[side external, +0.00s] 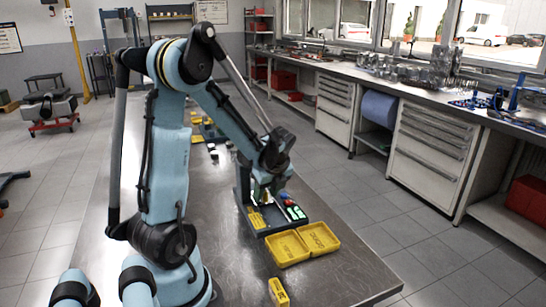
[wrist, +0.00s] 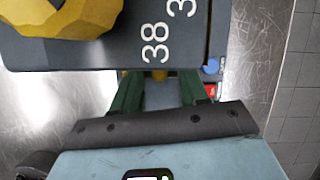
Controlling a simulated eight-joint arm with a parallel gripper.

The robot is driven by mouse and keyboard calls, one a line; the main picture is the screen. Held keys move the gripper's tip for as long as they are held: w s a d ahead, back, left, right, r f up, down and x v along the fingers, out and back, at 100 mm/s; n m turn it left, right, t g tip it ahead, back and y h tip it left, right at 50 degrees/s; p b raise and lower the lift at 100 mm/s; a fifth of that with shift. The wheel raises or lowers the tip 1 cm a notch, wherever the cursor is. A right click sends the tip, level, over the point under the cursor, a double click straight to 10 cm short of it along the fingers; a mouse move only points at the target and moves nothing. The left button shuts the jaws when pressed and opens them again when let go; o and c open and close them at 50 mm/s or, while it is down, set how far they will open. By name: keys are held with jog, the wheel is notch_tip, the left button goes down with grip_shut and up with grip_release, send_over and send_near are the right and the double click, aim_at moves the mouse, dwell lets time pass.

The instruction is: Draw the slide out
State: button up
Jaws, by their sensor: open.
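My gripper (wrist: 158,92) has two green fingers, spread apart, in the wrist view. Their tips reach the edge of a dark grey plate (wrist: 110,52) marked with a white "38". A small yellow piece shows between the tips; I cannot tell whether they touch it. A large yellow curved part (wrist: 62,22) lies over the plate at upper left. In the side view my gripper (side external: 266,190) is low over a dark grey fixture (side external: 247,212) on the metal table. I cannot single out the slide for certain; my wrist hides part of the fixture.
An open yellow case (side external: 288,249) sits just in front of the fixture. A small yellow item (side external: 278,291) lies near the front of the table (side external: 340,275). Small red and green pieces lie on the fixture's right side. The table's right front is clear.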

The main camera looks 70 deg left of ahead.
jog(key=shift+f, duration=0.15)
grip_shut()
dwell(0.4)
jog(key=d, duration=0.9)
jog(key=shift+d, duration=0.3)
grip_release()
jog(key=shift+a, duration=0.1)
